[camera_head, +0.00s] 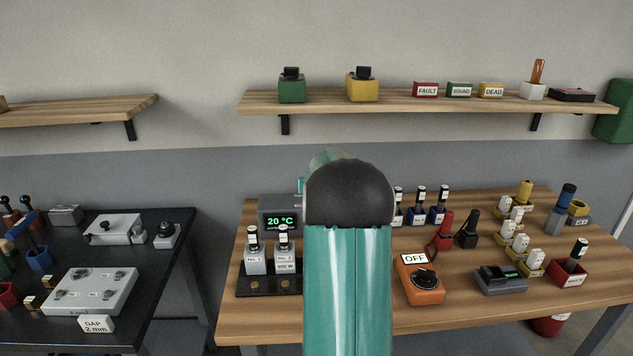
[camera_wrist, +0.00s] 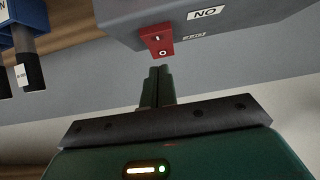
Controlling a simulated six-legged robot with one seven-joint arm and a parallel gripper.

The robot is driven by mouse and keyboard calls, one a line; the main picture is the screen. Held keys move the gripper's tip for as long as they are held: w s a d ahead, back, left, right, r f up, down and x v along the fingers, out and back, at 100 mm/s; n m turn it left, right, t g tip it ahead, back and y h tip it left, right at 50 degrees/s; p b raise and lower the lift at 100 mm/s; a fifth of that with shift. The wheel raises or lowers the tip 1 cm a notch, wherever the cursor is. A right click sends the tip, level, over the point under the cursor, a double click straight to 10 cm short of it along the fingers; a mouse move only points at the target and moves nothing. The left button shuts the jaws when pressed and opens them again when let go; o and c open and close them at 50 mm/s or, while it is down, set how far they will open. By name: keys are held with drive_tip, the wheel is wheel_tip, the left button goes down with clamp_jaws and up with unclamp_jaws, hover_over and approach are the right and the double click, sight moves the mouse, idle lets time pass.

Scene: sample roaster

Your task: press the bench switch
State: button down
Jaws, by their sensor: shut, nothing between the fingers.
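A red rocker switch (camera_wrist: 157,42), marked with a line and a circle, sits on a grey box (camera_wrist: 225,28) in the wrist view; it looks like the bench switch. The box carries a white label whose letters read "NO" in this view, which may be upside down. My gripper (camera_wrist: 160,72) is shut and empty, its dark green fingertips just below the red switch in the picture. A small gap seems to show, but I cannot tell the depth. In the head view my arm hides the gripper and the switch.
A grey unit showing 20 °C (camera_head: 280,221) stands partly behind my arm. Blue-based holders (camera_head: 418,216) stand to its right. An orange box (camera_head: 421,288) with a black knob and OFF label is nearer on the wooden bench (camera_head: 450,315). A shelf (camera_head: 400,105) hangs above.

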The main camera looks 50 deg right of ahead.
drive_tip(key=shift+d+f, duration=0.1)
drive_tip(key=shift+f, duration=0.5)
drive_tip(key=shift+w, duration=0.1)
drive_tip(key=shift+w+d+f+g+y, duration=0.1)
drive_tip(key=shift+d+f+g+y, duration=0.05)
drive_tip(key=shift+f+g+y, duration=0.2)
drive_tip(key=shift+r, duration=0.1)
drive_tip(key=shift+w+d, duration=0.1)
drive_tip(key=shift+w+d+r, duration=0.2)
drive_tip(key=shift+w+d, duration=0.2)
drive_tip(key=shift+d, duration=0.1)
